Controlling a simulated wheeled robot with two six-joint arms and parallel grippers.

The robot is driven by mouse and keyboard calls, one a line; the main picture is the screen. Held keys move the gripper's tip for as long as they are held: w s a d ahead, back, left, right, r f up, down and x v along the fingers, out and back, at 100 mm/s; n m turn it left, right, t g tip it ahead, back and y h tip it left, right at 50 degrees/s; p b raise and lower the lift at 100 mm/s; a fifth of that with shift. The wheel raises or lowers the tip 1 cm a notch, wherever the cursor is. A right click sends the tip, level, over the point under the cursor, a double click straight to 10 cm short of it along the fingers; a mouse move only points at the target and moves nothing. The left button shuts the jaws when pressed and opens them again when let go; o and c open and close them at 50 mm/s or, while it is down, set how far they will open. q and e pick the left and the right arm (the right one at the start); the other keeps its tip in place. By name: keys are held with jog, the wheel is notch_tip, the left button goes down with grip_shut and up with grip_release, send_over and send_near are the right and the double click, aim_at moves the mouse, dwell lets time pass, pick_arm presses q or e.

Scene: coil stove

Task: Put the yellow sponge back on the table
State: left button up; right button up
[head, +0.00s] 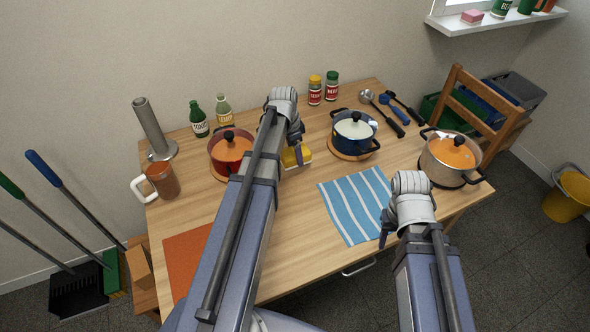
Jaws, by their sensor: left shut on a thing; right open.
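The yellow sponge (304,155) shows just below my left gripper (297,141), between the red pot and the dark blue pot. My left gripper is shut on it, and my own arm hides part of the sponge. I cannot tell whether the sponge touches the wooden table (282,224). My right gripper (386,236) is open and empty, at the right edge of the blue striped cloth near the table's front.
A red pot (228,152) stands left of the sponge, a dark blue pot (356,137) right of it, and an orange-lidded pot (450,160) at the right edge. Spice jars (315,92) stand behind. The striped cloth (350,204) and an orange mat (186,256) lie in front.

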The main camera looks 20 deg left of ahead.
aim_at(295, 171)
pick_arm(q)
jog(key=shift+f+b, duration=2)
jog(key=shift+f, duration=0.55)
jog(key=shift+f, duration=0.1)
jog(key=shift+f+b, duration=0.15)
jog(key=shift+b, duration=0.15)
jog(key=o, duration=1.1)
jog(key=shift+r, duration=0.2)
jog(key=r+p, duration=0.4)
jog(key=s+r+p, duration=0.1)
jog(key=r+p, duration=0.3)
jog(key=a+r+p, duration=0.1)
jog(key=r+p, duration=0.3)
jog(key=shift+s+a, duration=0.1)
jog(key=shift+s, duration=0.1)
